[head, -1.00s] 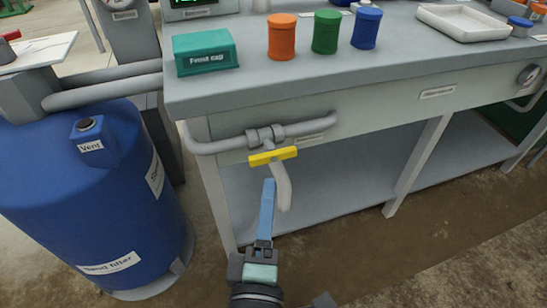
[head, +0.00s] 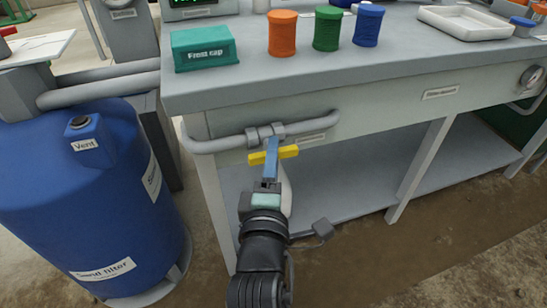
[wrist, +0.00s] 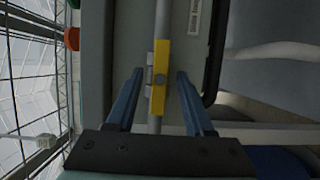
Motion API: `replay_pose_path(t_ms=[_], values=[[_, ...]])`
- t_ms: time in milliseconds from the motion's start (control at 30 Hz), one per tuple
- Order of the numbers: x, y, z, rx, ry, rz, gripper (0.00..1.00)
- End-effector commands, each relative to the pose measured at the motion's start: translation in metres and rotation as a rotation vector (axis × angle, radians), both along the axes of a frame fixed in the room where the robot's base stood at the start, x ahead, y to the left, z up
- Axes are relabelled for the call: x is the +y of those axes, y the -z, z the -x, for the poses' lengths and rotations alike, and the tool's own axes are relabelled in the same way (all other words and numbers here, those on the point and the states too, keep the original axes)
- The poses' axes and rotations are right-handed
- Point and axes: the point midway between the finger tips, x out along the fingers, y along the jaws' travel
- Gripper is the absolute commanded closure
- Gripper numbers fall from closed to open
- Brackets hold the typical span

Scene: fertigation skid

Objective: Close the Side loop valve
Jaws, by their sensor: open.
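The valve has a yellow bar handle (head: 288,152) in front of a grey pipe fitting (head: 265,134) under the bench's front edge. The handle lies roughly along the pipe. A small label (head: 311,139) beside it is too small to read. In the wrist view the yellow handle (wrist: 160,77) shows between the two open blue fingers (wrist: 160,73), with a gap on each side. I cannot tell whether the fingertips reach past it.
The bench (head: 380,70) carries a green box (head: 204,50), orange (head: 282,34), green (head: 327,29) and blue (head: 368,26) canisters and a white tray (head: 462,22). A blue sand filter tank (head: 90,215) stands left. The pipe (head: 210,146) runs close to the bench front.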

Motion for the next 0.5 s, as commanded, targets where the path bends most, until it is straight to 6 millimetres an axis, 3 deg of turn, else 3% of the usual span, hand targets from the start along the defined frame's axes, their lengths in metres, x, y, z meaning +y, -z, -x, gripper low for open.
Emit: replay_pose_path(t_ms=[200, 500], values=[[-0.001, 0.000, -0.014, -0.001, 0.001, 0.000, 0.47], [-0.002, 0.000, -0.015, 0.000, 0.001, 0.000, 0.47]])
